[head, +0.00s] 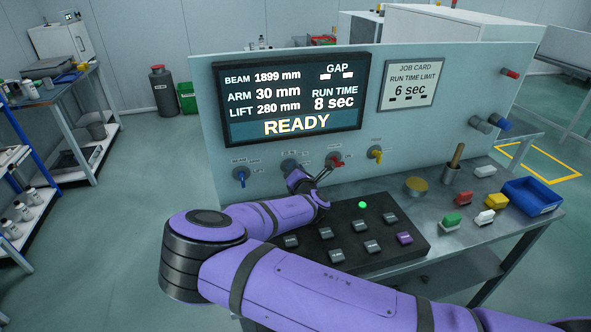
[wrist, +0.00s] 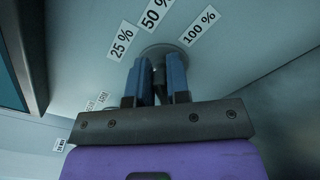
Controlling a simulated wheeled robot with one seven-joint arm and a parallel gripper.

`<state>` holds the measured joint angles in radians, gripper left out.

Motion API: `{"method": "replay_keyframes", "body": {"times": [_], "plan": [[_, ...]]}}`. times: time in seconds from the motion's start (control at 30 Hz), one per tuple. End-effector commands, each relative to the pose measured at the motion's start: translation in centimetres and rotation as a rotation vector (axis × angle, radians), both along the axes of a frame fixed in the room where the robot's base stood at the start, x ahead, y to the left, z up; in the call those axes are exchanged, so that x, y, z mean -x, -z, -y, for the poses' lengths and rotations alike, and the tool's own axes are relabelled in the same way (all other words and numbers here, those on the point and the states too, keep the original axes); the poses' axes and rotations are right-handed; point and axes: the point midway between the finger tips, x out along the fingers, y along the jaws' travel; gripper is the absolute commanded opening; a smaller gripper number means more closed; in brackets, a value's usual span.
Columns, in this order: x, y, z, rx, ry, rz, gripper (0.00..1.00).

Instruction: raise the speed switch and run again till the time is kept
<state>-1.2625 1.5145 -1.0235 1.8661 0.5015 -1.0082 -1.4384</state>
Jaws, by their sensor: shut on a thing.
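The grey panel (head: 440,125) carries a row of switches. The speed switch (wrist: 160,50), with 25 %, 50 % and 100 % labels around it, shows in the wrist view. In the head view my gripper (head: 293,174) reaches the second switch from the left. The display (head: 295,100) reads READY, BEAM 1899 mm, ARM 30 mm, LIFT 280 mm and RUN TIME 8 sec. The job card (head: 408,82) reads RUN TIME LIMIT 6 sec.
A blue switch (head: 241,176) is to the left; red (head: 335,161) and yellow (head: 376,153) switches are to the right. A black button box (head: 345,232) with a lit green lamp (head: 362,205) lies below my forearm. A blue bin (head: 532,197) and coloured blocks stand on the right.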

Motion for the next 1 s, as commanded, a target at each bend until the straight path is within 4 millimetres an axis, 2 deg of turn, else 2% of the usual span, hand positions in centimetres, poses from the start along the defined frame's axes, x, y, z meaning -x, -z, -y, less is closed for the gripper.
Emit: {"method": "replay_keyframes", "body": {"times": [0.3, 0.33, 0.4, 0.43, 0.77, 0.87, 1.0], "plan": [[0.1, 0.1, 0.0, 0.0, 0.0, -0.003, 0.0], [0.1, 0.1, 0.0, 0.0, 0.0, -0.003, 0.19], [0.1, 0.1, 0.0, 0.001, 0.0, -0.003, 0.35], [0.0, 0.1, 0.0, 0.001, 0.001, -0.002, 0.38], [0.3, 0.1, 0.1, 0.0, 0.0, -0.001, 0.38], [1.2, 0.1, 0.3, 0.001, 0.001, -0.002, 0.38], [3.5, 0.1, 0.9, 0.002, 0.001, -0.002, 0.38]]}}
